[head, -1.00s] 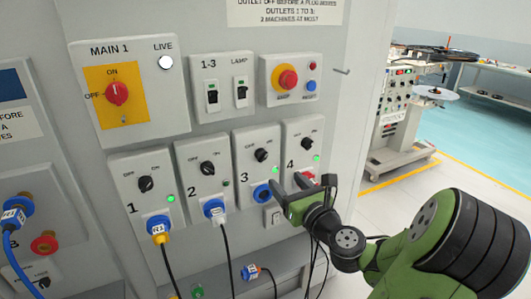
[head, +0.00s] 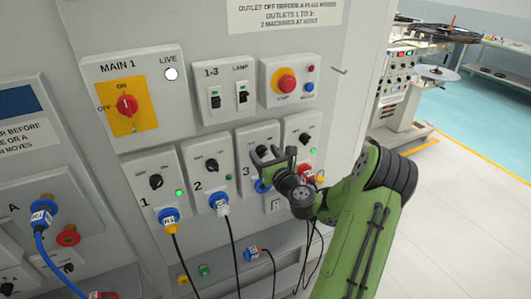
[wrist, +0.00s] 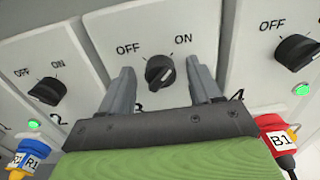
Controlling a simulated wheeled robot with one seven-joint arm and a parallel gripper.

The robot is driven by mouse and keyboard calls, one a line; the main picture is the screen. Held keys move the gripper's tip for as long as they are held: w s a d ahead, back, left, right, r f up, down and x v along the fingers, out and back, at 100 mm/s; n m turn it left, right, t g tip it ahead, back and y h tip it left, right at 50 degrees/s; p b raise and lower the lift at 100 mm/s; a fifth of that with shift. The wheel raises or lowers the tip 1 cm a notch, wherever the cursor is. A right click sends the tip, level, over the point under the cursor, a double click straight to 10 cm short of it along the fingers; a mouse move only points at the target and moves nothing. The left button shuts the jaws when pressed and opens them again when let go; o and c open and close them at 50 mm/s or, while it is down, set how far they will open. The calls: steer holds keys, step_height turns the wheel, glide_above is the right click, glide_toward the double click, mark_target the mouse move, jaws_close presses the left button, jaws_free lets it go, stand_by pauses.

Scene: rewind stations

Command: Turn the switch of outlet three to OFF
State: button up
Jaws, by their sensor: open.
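The outlet three panel (head: 243,147) is third in the lower row of the grey cabinet. Its black rotary switch (wrist: 160,72) shows in the wrist view, with OFF at its upper left and ON at its upper right. The switch handle appears slanted toward ON. My gripper (wrist: 158,65) is open, one finger on each side of the switch, and holds nothing. I cannot tell whether the fingers touch the switch. In the head view my gripper (head: 272,153) covers part of the panel. The outlet three light is hidden.
The outlet two switch (head: 211,166) is on the left and the outlet four switch (head: 304,138) on the right. A red plug labelled B1 (wrist: 276,136) is at lower right. The MAIN 1 switch (head: 126,105) and stop button (head: 287,83) are above. Cables hang below the outlets.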

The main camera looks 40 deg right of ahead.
steer(key=c, duration=1)
steer(key=shift+c, duration=0.2)
steer(key=shift+n, duration=0.3)
steer(key=n+b, duration=0.2)
steer(key=n, duration=0.1)
steer(key=shift+a+f+n, duration=0.1)
steer(key=shift+n, duration=0.3)
steer(key=n+b, duration=0.2)
steer(key=n, duration=0.2)
steer(key=shift+n+b, duration=0.3)
steer(key=shift+b, duration=0.1)
steer(key=n+b, duration=0.3)
steer(key=n, duration=0.1)
steer(key=shift+a+f+n, duration=0.1)
steer(key=shift+f+n, duration=0.05)
steer(key=shift+n, duration=0.15)
steer(key=n+b, duration=0.4)
steer(key=shift+n, duration=0.3)
